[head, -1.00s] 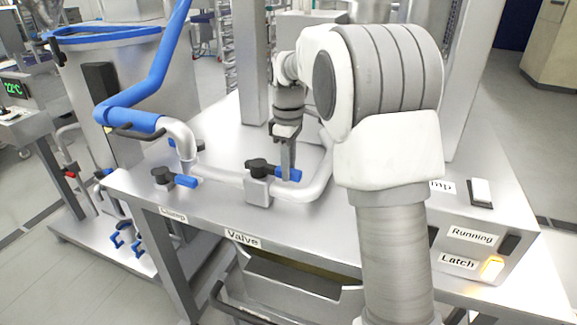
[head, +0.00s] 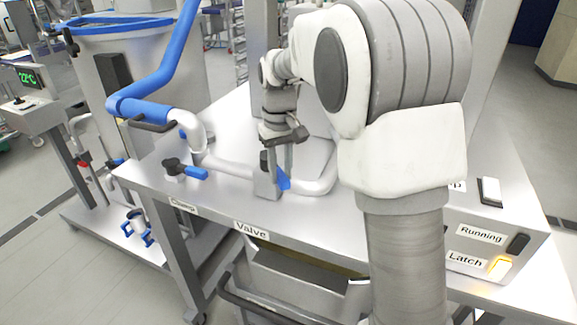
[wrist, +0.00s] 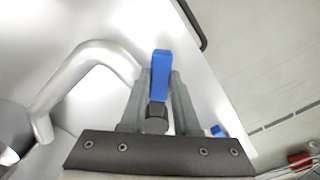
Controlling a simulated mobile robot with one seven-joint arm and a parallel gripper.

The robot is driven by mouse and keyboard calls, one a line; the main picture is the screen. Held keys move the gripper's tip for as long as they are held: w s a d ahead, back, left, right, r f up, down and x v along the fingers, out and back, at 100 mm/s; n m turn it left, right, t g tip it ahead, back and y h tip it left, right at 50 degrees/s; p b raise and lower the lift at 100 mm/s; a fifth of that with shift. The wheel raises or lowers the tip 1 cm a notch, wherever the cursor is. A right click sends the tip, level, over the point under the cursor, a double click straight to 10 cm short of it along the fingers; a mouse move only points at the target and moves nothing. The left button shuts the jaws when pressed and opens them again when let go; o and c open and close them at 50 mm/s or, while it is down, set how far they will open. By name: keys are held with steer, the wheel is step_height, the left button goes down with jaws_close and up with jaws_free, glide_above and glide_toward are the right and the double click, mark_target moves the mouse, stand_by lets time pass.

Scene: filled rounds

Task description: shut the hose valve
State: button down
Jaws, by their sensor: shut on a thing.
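The hose valve has a blue lever (head: 284,181) on a dark hub, set on a metal block (head: 266,187) in the pipe behind the "Valve" label (head: 251,231). The lever slants toward the table's front edge in the head view. My gripper (head: 277,168) reaches down over it and is shut on the lever. In the wrist view the blue lever (wrist: 161,72) stands between the two fingers, with the black hub (wrist: 156,118) nearer the palm. My fingers partly hide the hub in the head view.
A second blue-handled lever (head: 195,172) sits to the left, behind the "Clamp" label (head: 183,210). A blue hose (head: 165,75) rises at left. The panel at right has a lit "Latch" lamp (head: 499,267) and a dark "Running" lamp (head: 517,243).

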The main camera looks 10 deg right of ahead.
steer(key=w+a+m+p, duration=0.1)
steer(key=a+m+p, duration=0.1)
steer(key=a+m, duration=0.4)
steer(key=shift+a+m+p, duration=0.2)
steer(key=shift+m+p, duration=0.15)
steer(key=shift+m, duration=1.35)
steer(key=shift+w+r, duration=0.1)
steer(key=shift+w, duration=0.05)
steer(key=c, duration=0.6)
jaws_free()
steer(key=shift+c, duration=0.2)
step_height(320, 180, up, 17)
steer(key=shift+r, duration=0.15)
